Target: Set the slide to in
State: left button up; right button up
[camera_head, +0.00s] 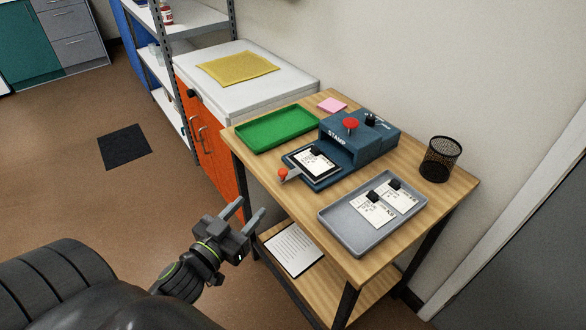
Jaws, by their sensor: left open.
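A blue stamp machine (370,141) marked STAMP stands on the wooden table, with a red knob on top. A rod with a red-orange knob (283,173) projects from the slide's front end. My left gripper (251,208) is open and empty. It shows in front of the table's left front side, apart from the slide and its knob. My right gripper is not in view.
A green tray (243,142) lies behind the slide. A grey tray (341,238) with clipped cards lies at the front right. A black mesh cup (440,160) and pink notes (332,105) stand near the back. A lower shelf (325,283) holds a paper sheet.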

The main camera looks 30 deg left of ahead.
pick_arm(q)
jog(key=p, duration=0.5)
send_near(280, 174)
jog(key=w, duration=0.4)
jog(key=w+p, duration=0.2)
jog(key=w, duration=0.5)
jog(key=shift+w, duration=1)
jog(key=shift+c, duration=0.3)
grip_shut()
